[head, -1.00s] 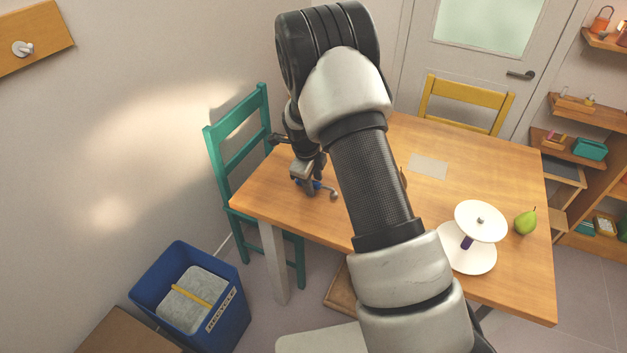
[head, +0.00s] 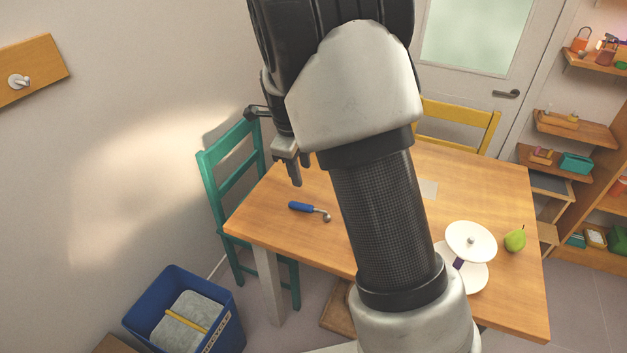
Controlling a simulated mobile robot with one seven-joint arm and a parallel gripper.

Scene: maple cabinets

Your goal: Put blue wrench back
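The blue wrench (head: 309,208) lies flat on the left part of the wooden table (head: 480,195). Its handle is blue and its grey metal end points right, toward the arm. My gripper (head: 299,176) is above and slightly behind the wrench, pointing down and apart from it. Its two fingers show with a small gap between them and nothing held. Part of the gripper is hidden by my own arm. A wooden board with a pale peg (head: 18,81) is on the wall at far left, with nothing hanging on it.
A white two-tier stand (head: 470,241) and a green pear (head: 515,239) are on the table's right. A teal chair (head: 237,178) stands at the left edge, a yellow chair (head: 455,116) behind. A blue recycling bin (head: 160,313) is on the floor. Shelves (head: 572,131) line the right.

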